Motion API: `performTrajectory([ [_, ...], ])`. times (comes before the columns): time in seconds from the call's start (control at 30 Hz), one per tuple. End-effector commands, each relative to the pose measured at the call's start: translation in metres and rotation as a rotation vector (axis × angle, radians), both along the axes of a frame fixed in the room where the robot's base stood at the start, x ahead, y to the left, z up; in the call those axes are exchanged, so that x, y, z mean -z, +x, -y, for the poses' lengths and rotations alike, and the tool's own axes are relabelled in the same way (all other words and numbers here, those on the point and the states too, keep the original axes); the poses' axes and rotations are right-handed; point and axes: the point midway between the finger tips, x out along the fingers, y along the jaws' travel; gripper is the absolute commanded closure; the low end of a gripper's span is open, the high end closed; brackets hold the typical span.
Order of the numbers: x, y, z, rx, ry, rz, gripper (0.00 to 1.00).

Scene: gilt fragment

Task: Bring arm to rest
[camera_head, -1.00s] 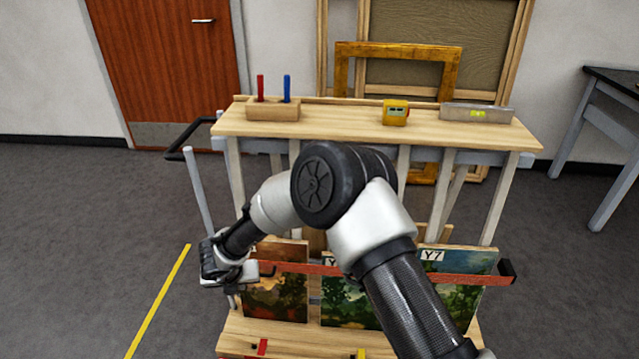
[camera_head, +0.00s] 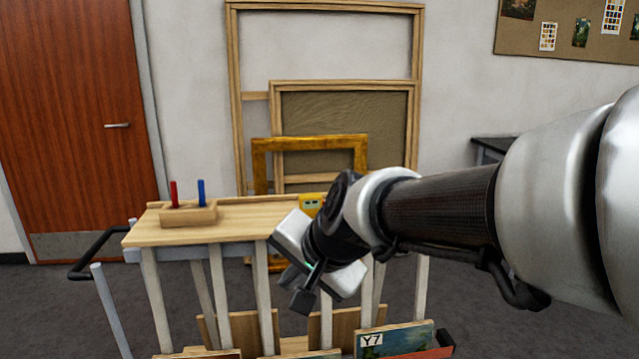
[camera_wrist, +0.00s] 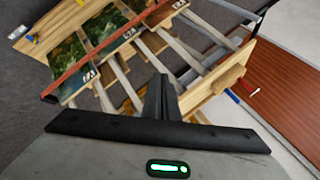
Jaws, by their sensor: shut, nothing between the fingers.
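My arm reaches in from the right in the head view and ends at my gripper (camera_head: 304,296), in front of the wooden cart (camera_head: 238,220). My gripper points down and is shut and empty, with its fingers together. In the wrist view my gripper (camera_wrist: 163,95) shows its dark fingers over the cart's slats (camera_wrist: 205,85). The arm hides the right part of the cart top in the head view.
Paintings (camera_head: 395,340) stand in the lower rack. Frames (camera_head: 262,165) lean on the wall. Grey floor (camera_head: 60,310) is clear at left.

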Motion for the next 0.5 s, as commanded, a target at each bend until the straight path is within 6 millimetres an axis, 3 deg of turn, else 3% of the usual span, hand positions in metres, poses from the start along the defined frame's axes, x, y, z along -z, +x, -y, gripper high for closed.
performTrajectory([
  [0.03,-0.005,-0.02,0.031,-0.045,-0.091,0.028,1.0],
  [0.2,-0.002,-0.075,0.104,-0.176,-0.342,0.044,1.0],
  [0.5,0.014,-0.157,0.188,-0.317,-0.633,-0.009,1.0],
])
